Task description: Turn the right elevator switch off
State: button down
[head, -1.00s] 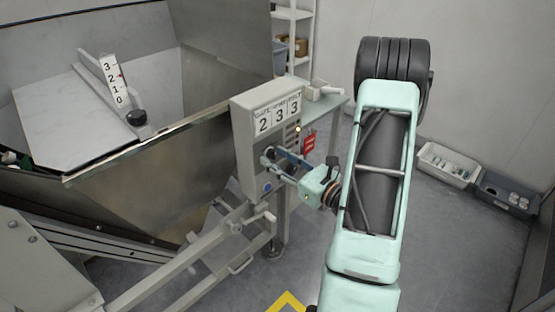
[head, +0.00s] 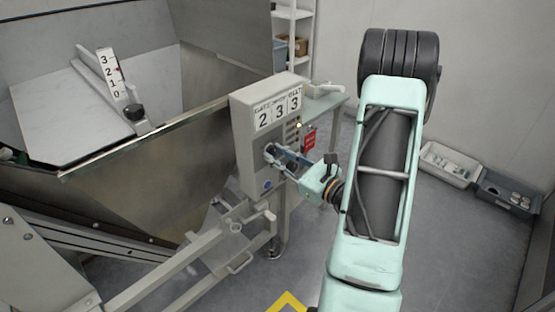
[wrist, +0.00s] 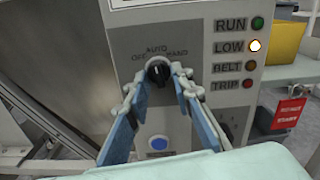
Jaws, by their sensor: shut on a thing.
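The switch (wrist: 157,71) is a black rotary knob on a grey control box (head: 244,130). In the wrist view its labels read OFF at left, AUTO at top and HAND at right. A pale mark on the knob seems to point up, near AUTO. My gripper (wrist: 155,82) has its blue-padded fingers on both sides of the knob and is shut on it. In the head view my gripper (head: 273,153) is at the front face of the box, and its fingers largely hide the knob.
A blue button (wrist: 157,143) sits below the knob. Right of it are the RUN, LOW, BELT and TRIP lamps; the LOW lamp (wrist: 254,45) glows. A red tag (wrist: 288,113) hangs beside the box.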

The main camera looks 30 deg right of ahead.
jog(key=shift+d+n+b, duration=0.15)
jog(key=shift+n+b, duration=3.35)
jog(key=shift+b, duration=0.3)
jog(key=c, duration=1.7)
grip_release()
jog(key=shift+r, duration=0.1)
jog(key=v, duration=1.2)
